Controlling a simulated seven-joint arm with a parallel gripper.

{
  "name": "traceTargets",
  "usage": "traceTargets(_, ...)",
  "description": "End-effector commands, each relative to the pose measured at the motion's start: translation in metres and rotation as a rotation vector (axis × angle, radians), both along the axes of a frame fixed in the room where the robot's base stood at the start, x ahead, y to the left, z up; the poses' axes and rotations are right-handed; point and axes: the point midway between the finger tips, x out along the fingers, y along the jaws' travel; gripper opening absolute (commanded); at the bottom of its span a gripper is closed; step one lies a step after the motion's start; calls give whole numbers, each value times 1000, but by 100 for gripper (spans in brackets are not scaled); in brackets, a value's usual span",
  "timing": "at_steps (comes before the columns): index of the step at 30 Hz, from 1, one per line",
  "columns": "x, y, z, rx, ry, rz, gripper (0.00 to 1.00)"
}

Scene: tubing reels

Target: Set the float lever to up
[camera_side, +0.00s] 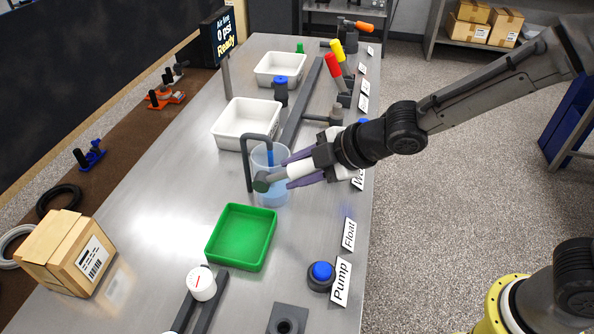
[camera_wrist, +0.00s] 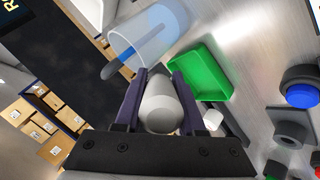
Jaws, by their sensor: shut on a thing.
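The float lever (camera_side: 298,172) is a thick white handle with a dark grey round end (camera_side: 262,183), in the side view beside the clear tank (camera_side: 270,194) with blue in it. The handle sticks out to the right from that end, close to level. My gripper (camera_side: 291,174) reaches in from the right with its purple fingers above and below the handle. In the wrist view, my gripper (camera_wrist: 160,76) has one finger on each side of the white handle (camera_wrist: 161,106) and is shut on it. The Float label (camera_side: 349,234) lies at the table's right edge.
A grey bent pipe (camera_side: 247,165) stands at the tank's left. A green tray (camera_side: 241,236) is in front, and a blue pump button (camera_side: 321,271) is near the Pump label (camera_side: 341,281). White bins (camera_side: 246,118) and red and yellow handles (camera_side: 333,66) are behind. A cardboard box (camera_side: 65,252) is at left.

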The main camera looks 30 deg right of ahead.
Motion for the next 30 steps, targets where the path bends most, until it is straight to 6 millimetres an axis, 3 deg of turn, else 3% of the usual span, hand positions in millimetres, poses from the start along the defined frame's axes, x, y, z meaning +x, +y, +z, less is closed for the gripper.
traceTargets(16, 1, 0, 0, -7, 8, -2, 0)
traceTargets(17, 1, 0, 0, -7, 8, -2, 42)
traceTargets(21, 1, 0, 0, -6, 8, -1, 67)
traceTargets(30, 0, 0, 0, -7, 7, 0, 69)
